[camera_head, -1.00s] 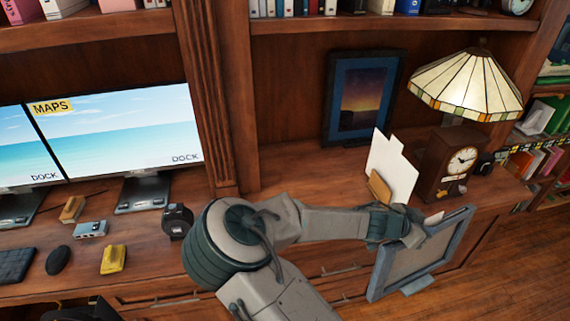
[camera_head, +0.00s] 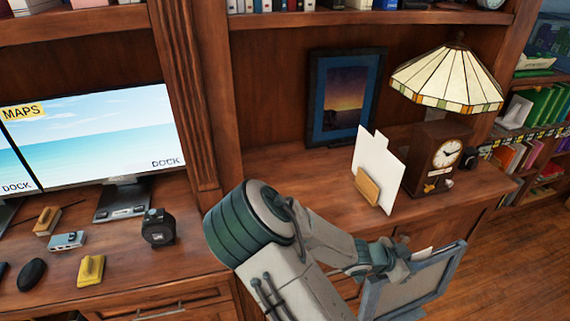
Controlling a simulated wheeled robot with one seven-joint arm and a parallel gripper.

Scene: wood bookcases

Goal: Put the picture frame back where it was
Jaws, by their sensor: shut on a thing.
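The picture frame (camera_head: 453,258) has a blue-grey border and is tilted, its lower part cut off by the bottom edge of the view. My gripper (camera_head: 398,266) is shut on the frame's upper left edge and holds it in the air in front of the cabinet, below the level of the shelf top. The fingertips are partly hidden by the gripper body. Another framed picture (camera_head: 343,97), a sunset with a blue mat and dark border, stands upright against the back panel of the bookcase.
A wooden holder with white papers (camera_head: 378,168), a wooden clock (camera_head: 441,155) and a stained-glass lamp (camera_head: 447,80) stand on the shelf top (camera_head: 300,180). The shelf top is bare left of the papers. A monitor (camera_head: 95,140) and small desk items stand at left.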

